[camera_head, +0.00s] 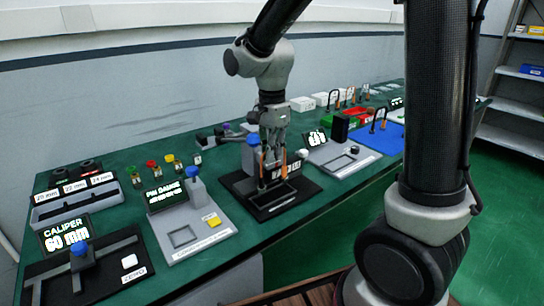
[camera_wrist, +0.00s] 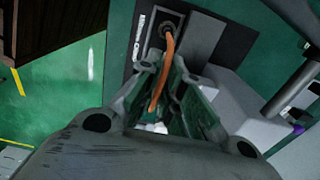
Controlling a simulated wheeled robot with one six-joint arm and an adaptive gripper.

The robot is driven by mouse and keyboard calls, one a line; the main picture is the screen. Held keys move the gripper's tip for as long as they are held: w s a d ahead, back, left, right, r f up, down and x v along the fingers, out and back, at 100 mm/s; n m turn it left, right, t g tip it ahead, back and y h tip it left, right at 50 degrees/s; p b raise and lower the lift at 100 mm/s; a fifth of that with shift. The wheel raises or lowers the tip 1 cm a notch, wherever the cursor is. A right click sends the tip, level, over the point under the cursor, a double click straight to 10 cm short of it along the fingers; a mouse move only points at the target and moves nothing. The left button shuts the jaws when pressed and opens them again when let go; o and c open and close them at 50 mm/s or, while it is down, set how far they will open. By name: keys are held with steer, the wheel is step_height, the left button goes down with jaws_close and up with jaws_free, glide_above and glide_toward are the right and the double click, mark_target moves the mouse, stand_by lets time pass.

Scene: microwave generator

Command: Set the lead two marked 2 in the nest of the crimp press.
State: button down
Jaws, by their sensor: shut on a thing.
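The crimp press is a black base (camera_head: 240,186) in the middle of the bench in the head view, with a grey post and blue knob behind. My gripper (camera_head: 272,165) points down over it, shut on an orange lead (camera_head: 284,160). In the wrist view the lead (camera_wrist: 169,55) runs up between my fingers (camera_wrist: 170,85) to a dark round end on or just above the dark press base (camera_wrist: 150,12). I cannot tell whether that end is seated in the nest. No 2 mark is readable on the lead, and my fingers hide part of it.
The pin gauge (camera_head: 190,225) and caliper (camera_head: 75,262) stand to the left. Bare green bench (camera_head: 275,228) lies in front.

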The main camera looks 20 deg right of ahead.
steer(key=shift+f, duration=0.6)
steer(key=shift+f, duration=0.6)
steer(key=c, duration=1.6)
jaws_free()
steer(key=shift+o, duration=0.2)
steer(key=shift+r, duration=0.15)
